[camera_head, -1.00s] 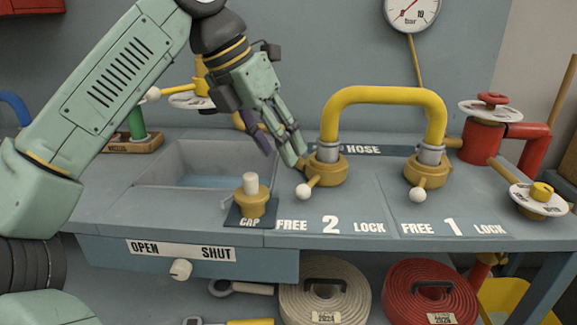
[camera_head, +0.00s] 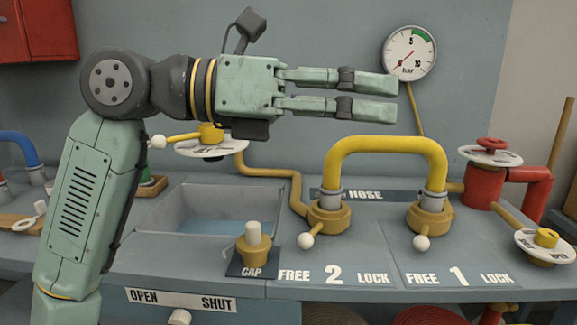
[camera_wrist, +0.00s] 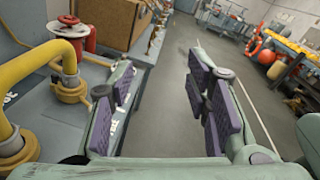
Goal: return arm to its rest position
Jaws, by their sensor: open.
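My gripper (camera_head: 345,93) is raised above the bench in the head view, with its fingers pointing right. The fingers are apart and nothing is between them. In the wrist view my gripper (camera_wrist: 165,95) shows two purple-padded fingers spread wide, with floor beyond them. My arm bends up from the lower left of the head view. The fingers are above the yellow hose pipe (camera_head: 385,147) and apart from it.
The bench holds the two hose couplings, a cap (camera_head: 254,245) on its dark plate, a sunken basin (camera_head: 165,208) and a red valve (camera_head: 484,185). The wrist view shows a wooden box (camera_wrist: 108,22) and open floor (camera_wrist: 185,55).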

